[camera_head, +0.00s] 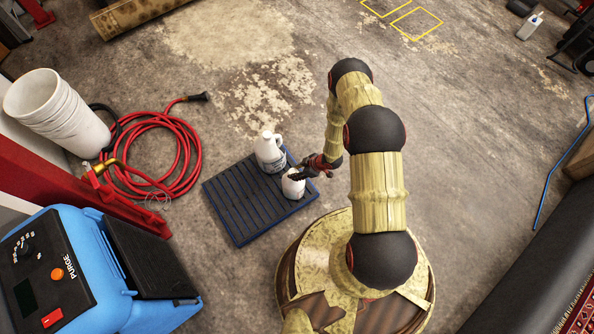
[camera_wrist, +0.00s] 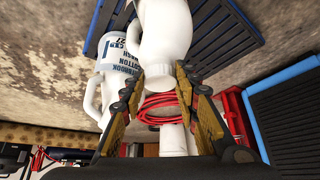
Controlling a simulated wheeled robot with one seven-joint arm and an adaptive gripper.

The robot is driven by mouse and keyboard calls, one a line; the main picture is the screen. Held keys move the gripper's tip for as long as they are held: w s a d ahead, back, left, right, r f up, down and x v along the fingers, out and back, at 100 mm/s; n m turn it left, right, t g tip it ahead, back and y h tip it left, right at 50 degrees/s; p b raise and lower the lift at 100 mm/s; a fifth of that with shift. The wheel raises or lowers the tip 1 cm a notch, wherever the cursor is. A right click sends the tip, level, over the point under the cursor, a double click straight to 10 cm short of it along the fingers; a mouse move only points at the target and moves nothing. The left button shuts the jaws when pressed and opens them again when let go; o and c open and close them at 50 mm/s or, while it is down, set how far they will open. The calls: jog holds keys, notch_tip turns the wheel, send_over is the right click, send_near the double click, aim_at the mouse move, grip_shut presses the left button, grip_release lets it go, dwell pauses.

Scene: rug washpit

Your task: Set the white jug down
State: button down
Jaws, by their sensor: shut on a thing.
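A plain white jug (camera_head: 292,187) is in my gripper (camera_head: 303,170), over the right part of a dark slatted mat with a blue rim (camera_head: 232,235). In the wrist view the jug (camera_wrist: 168,38) sits between the two fingers of my gripper (camera_wrist: 164,78), which close on its narrow end. I cannot tell whether its base touches the mat. A second white jug (camera_head: 268,155), with a printed label, stands on the mat just behind it. This labelled jug also shows in the wrist view (camera_wrist: 116,75), close beside the held one and upside down in the picture.
A coiled red hose (camera_head: 188,150) and stacked white buckets (camera_head: 58,112) are left of the mat. A blue machine (camera_head: 60,270) stands at lower left. Yellow outlines (camera_head: 416,22) mark the far floor, with a white container (camera_head: 530,26) at upper right. The mat's left half is bare.

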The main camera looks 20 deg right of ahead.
jog(key=shift+w+f, duration=0.15)
jog(key=shift+f, duration=0.1)
jog(key=c, duration=1.5)
grip_release()
jog(key=shift+o, duration=0.8)
jog(key=shift+r, duration=0.15)
